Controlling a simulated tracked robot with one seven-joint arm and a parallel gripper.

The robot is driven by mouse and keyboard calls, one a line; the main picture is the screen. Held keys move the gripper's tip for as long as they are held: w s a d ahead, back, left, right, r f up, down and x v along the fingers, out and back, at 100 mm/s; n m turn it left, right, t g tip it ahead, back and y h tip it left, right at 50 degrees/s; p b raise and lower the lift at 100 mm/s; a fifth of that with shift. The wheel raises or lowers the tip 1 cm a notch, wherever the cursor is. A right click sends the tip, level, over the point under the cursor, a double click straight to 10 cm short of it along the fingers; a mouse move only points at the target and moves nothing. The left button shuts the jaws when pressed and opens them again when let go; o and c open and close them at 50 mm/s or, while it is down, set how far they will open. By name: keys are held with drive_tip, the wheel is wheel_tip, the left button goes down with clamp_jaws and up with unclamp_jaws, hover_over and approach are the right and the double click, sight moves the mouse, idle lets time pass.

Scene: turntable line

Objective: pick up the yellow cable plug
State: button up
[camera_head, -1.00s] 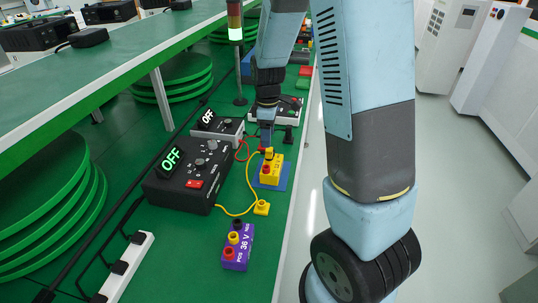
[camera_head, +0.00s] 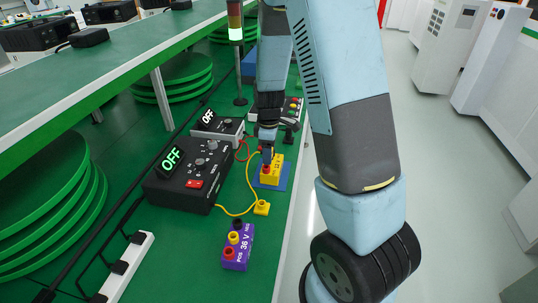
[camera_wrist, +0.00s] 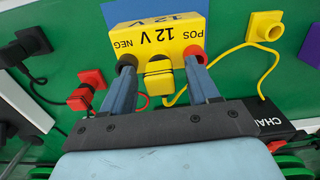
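A yellow block marked 12 V (camera_head: 271,176) stands on a blue mat (camera_head: 284,181); it also shows in the wrist view (camera_wrist: 157,37). A yellow cable plug (camera_wrist: 158,78) is at the block's middle, between the black NEG socket and the red POS socket. My gripper (camera_wrist: 159,62) is open, its fingers on either side of that plug with a visible gap. In the head view my gripper (camera_head: 267,155) is over the block and hides most of the plug. A second yellow plug (camera_head: 261,207) lies on the green table; it also shows in the wrist view (camera_wrist: 265,26).
A black box with an OFF display (camera_head: 181,190) stands to the left. A purple 36 V block (camera_head: 237,250) is nearer the camera. A red plug (camera_wrist: 85,92) and a black plug (camera_wrist: 31,41) lie nearby. Yellow and red cables run close to the block.

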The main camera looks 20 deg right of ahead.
drive_tip(key=c, duration=1)
drive_tip(key=shift+r, duration=0.45)
wheel_tip(320, 180, up, 3)
drive_tip(key=shift+f, duration=0.2)
drive_tip(key=s+r, duration=0.9)
drive_tip(key=s, duration=0.5)
drive_tip(key=shift+d+r, duration=0.15)
drive_tip(key=shift+r, duration=0.1)
